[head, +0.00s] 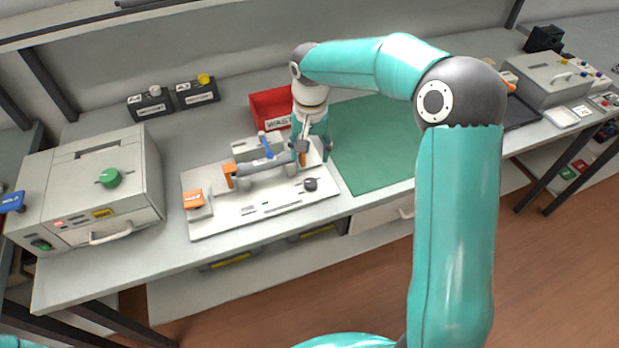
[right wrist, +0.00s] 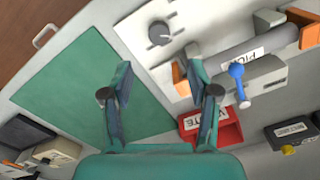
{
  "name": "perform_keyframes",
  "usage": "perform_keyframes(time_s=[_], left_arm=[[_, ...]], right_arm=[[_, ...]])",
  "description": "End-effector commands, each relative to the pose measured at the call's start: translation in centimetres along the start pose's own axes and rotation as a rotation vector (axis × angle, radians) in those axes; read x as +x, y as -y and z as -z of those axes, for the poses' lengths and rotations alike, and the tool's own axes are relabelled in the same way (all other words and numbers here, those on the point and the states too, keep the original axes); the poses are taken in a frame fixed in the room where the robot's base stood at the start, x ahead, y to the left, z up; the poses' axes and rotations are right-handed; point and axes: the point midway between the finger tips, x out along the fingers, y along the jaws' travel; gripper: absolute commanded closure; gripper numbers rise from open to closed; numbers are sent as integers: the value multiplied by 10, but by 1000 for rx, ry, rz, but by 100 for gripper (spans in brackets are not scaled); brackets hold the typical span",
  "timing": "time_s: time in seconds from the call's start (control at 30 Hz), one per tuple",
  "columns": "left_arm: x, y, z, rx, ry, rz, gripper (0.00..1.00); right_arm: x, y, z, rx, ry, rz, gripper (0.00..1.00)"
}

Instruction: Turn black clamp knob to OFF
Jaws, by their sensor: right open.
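The black clamp knob (head: 310,184) sits near the front right of a white fixture plate (head: 240,217) on the bench. In the right wrist view the knob (right wrist: 159,33) is a round dark knob on the pale plate, in plain sight ahead of the fingers. A grey toner cartridge (head: 262,171) lies between orange blocks on the plate, behind the knob. My right gripper (head: 315,153) is open and empty above the right back of the plate, apart from the knob. Its two spread fingers show in the right wrist view (right wrist: 160,96). My left gripper is out of view.
A red waste bin (head: 271,108) stands behind the gripper. A blue-handled lever (head: 264,143) rises by the cartridge. A green mat (head: 372,150) lies right of the plate and is clear. A grey machine with a green knob (head: 110,178) stands at left.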

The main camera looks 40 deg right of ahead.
Motion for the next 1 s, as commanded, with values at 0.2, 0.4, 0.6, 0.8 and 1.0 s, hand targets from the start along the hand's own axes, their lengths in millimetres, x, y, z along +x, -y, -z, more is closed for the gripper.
perform_keyframes(time_s=[0.2,0.4,0.6,0.8,1.0], left_arm=[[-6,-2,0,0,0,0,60],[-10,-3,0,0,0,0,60],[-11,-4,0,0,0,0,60],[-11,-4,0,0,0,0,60],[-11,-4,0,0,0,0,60]], right_arm=[[49,-1,-1,0,4,-3,40],[84,0,-1,0,3,-2,40],[102,0,0,0,1,-1,40],[106,0,0,0,-1,0,40],[106,0,0,0,0,0,48]])
